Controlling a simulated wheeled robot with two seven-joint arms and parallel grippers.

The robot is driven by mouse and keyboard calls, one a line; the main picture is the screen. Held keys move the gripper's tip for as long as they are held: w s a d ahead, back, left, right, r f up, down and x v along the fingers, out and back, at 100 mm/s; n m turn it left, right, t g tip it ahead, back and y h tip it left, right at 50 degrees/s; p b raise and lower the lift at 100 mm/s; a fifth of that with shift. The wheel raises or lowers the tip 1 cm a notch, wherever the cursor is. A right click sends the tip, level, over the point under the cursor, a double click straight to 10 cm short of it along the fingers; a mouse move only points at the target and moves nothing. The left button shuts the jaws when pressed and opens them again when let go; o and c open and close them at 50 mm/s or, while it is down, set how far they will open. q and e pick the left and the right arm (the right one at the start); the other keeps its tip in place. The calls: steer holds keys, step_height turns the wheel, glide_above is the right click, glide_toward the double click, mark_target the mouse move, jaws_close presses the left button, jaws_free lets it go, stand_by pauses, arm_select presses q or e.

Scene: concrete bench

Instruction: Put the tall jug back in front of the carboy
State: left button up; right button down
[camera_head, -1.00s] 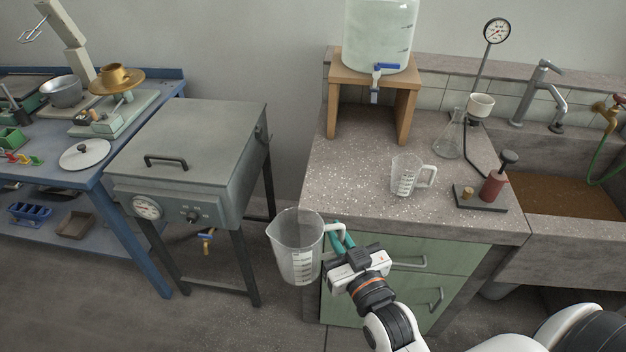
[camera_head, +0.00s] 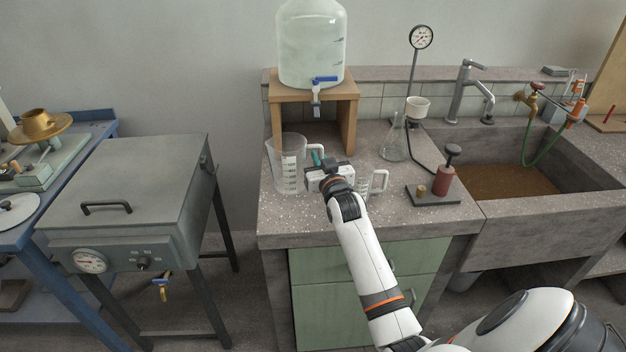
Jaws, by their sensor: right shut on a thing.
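The tall jug (camera_head: 287,165) is clear with white markings and its handle on the right. My right gripper (camera_head: 317,161) is shut on that handle, with the jug upright over the left part of the concrete bench (camera_head: 280,225). I cannot tell if its base touches the bench top. The carboy (camera_head: 311,45), pale with a blue tap, stands on a wooden stand (camera_head: 350,120) at the back. The jug is in front of the stand's left leg. A shorter jug (camera_head: 380,184) is partly hidden behind my right arm. My left gripper is out of view.
A glass flask (camera_head: 394,145) and a gauge stand with a white funnel (camera_head: 417,106) are to the right. A red plunger device (camera_head: 444,182) sits near the sink (camera_head: 510,180). A grey oven (camera_head: 130,190) stands left, across a gap.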

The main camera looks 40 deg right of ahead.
steer(key=shift+f, duration=2.4)
steer(key=shift+f, duration=0.1)
steer(key=c, duration=1.5)
jaws_free()
steer(key=v, duration=1.2)
